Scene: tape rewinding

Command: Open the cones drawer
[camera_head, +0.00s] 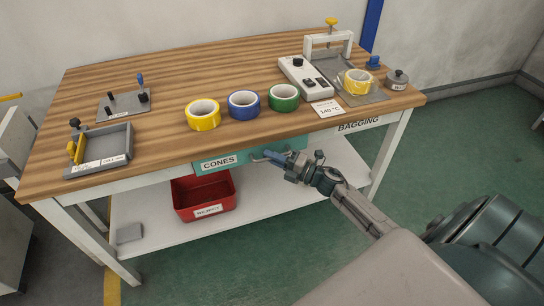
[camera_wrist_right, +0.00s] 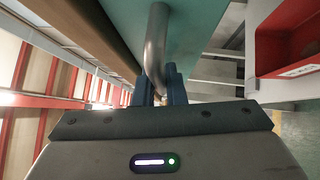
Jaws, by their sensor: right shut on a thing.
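The cones drawer (camera_head: 240,160) is a teal front under the table's front edge, with a white CONES label (camera_head: 219,162) at its left. The front looks close under the tabletop edge, and I see no clear gap. Its grey bar handle (camera_wrist_right: 157,38) shows in the right wrist view, against the teal drawer front (camera_wrist_right: 195,25). My right gripper (camera_head: 270,157) comes in from the right, and its blue fingers (camera_wrist_right: 160,88) are shut on the handle. The fingers hide part of the handle. My left gripper is not in view.
A red REJECT bin (camera_head: 204,196) stands on the white lower shelf (camera_head: 150,220) below the drawer. Yellow, blue and green tape rolls (camera_head: 243,104) stand on the wooden tabletop (camera_head: 180,75). A grey tray (camera_head: 100,150) is at the left, and a sealing device (camera_head: 305,78) at the right.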

